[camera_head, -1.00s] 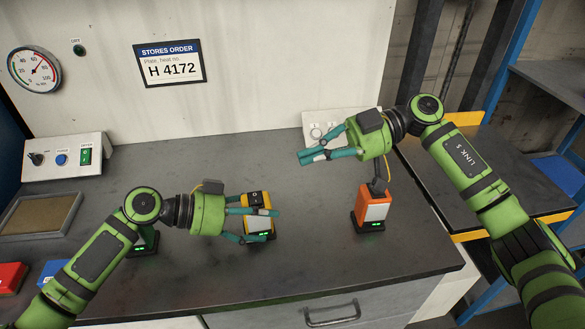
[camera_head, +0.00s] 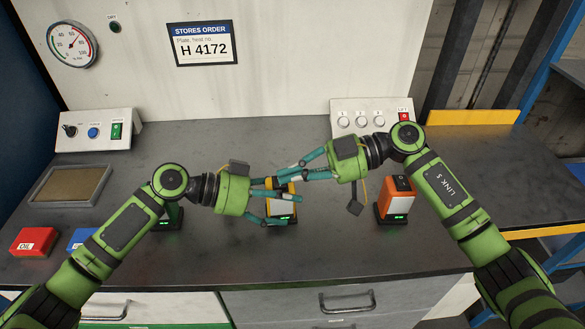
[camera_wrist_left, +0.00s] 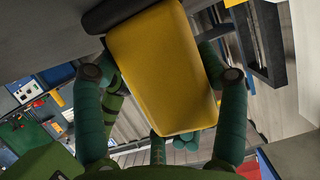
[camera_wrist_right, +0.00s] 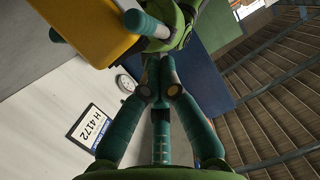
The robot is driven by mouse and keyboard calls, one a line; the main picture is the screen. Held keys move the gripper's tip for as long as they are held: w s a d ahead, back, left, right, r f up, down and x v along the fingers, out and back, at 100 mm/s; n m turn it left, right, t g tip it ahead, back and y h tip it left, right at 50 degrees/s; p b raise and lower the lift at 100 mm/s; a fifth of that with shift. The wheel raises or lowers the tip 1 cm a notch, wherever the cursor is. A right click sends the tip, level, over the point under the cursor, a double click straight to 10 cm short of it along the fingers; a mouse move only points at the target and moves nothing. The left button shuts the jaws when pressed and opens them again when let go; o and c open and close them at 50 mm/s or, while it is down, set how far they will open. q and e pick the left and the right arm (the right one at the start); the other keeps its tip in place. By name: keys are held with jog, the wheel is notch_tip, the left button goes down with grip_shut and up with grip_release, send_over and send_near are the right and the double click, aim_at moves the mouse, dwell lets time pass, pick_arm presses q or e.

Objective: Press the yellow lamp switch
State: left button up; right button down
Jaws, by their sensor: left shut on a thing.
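The yellow lamp (camera_head: 283,208) appears to stand on the grey bench, with a lit green display low on its front. My left gripper (camera_head: 288,210) is shut on its body, fingers on either side; the yellow body (camera_wrist_left: 165,70) fills the upper middle of the left wrist view.
An orange lamp (camera_head: 398,205) stands to the right, its top switch visible. A green lamp (camera_head: 172,218) is partly behind my left arm. Red (camera_head: 35,241) and blue boxes (camera_head: 83,240) and a tray (camera_head: 70,170) lie left. Control boxes stand at the back.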

jog(key=shift+f, duration=0.1)
jog(key=shift+s+f, duration=0.15)
jog(key=shift+f, duration=0.25)
jog(key=shift+s+r, duration=0.1)
jog(key=shift+r, duration=0.4)
jog(key=r, duration=0.3)
jog(key=shift+s+d+r, duration=0.1)
jog(key=shift+s, duration=0.15)
jog(key=s+v, duration=0.1)
jog(key=v, duration=0.9)
jog(key=shift+w, duration=0.15)
pick_arm(q)
jog(key=o, duration=1.5)
